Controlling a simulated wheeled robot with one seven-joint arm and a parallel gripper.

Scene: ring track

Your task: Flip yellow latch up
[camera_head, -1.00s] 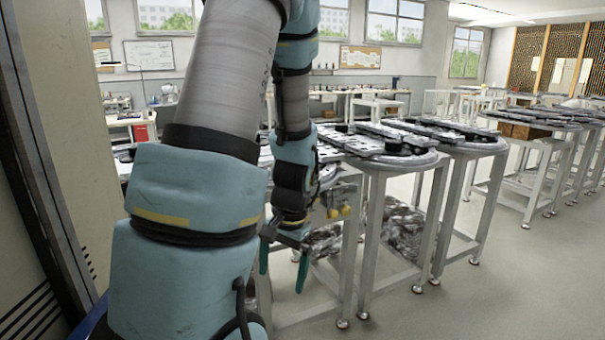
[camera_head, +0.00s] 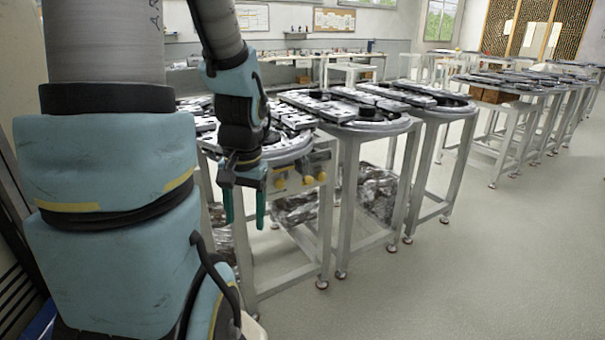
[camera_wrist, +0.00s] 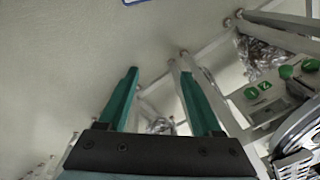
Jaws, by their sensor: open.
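My gripper (camera_head: 244,222) hangs pointing down in front of the nearest ring table's side. Its two green fingers are apart with nothing between them; they also show in the wrist view (camera_wrist: 158,75).
The nearest table (camera_head: 290,150) carries dark metal track plates. More such tables (camera_head: 345,122) stand in a row to the right. White table legs (camera_head: 325,225) and crumpled wrapped material (camera_head: 375,190) are below. The grey floor (camera_head: 480,270) at the right is clear.

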